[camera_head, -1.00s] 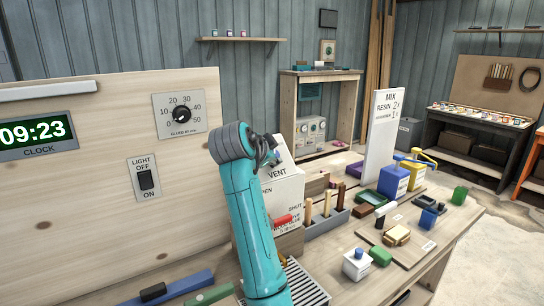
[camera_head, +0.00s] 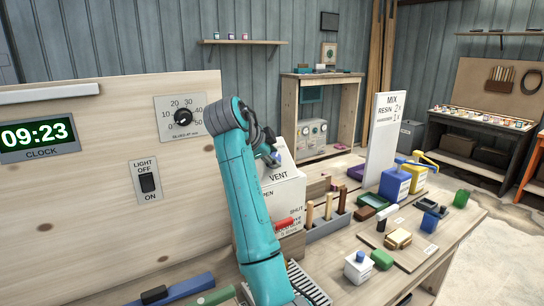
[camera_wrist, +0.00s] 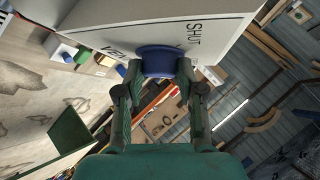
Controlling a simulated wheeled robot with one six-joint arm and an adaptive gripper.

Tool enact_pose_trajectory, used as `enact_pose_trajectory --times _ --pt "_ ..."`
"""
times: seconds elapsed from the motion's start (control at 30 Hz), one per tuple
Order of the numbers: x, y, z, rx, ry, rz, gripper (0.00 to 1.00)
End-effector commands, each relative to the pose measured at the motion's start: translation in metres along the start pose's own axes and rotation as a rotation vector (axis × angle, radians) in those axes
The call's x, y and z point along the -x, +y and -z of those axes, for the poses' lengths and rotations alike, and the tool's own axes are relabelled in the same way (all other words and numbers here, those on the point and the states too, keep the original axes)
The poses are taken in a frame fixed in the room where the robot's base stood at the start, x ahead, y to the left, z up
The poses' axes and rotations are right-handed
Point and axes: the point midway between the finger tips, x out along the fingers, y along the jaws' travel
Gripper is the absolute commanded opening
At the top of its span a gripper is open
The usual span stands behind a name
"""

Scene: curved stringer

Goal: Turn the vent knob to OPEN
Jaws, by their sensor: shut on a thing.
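The vent box (camera_head: 284,190) is white with a sloped top, marked VENT, with SHUT at its right and a partly hidden OPEN at its left. My arm covers part of it in the head view. In the wrist view, the blue vent knob (camera_wrist: 158,62) sits between the fingertips of my gripper (camera_wrist: 158,78), which is shut on it. The SHUT lettering (camera_wrist: 193,38) is just right of the knob there. No pointer mark on the knob can be made out, so its setting is unclear. The fingers are not clear in the head view.
A wooden panel (camera_head: 90,215) with a dial, switch and clock rises at left. Small blocks and bottles crowd the bench (camera_head: 400,262).

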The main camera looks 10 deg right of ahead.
Motion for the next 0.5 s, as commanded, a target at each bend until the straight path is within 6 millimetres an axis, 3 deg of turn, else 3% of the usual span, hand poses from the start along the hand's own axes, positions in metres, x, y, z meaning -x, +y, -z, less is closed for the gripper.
enact_pose_trajectory --times 0.17,0.2,0.27,0.5 --pt "-0.0008 0.0005 -0.0018 0.003 -0.003 0.000 0.03" --pt "-0.0008 0.0005 -0.0018 0.003 -0.002 0.000 0.48" --pt "-0.0008 0.0006 -0.0017 0.003 -0.002 0.000 0.63" --pt "-0.0004 0.0002 -0.0009 0.002 -0.001 0.001 0.64"
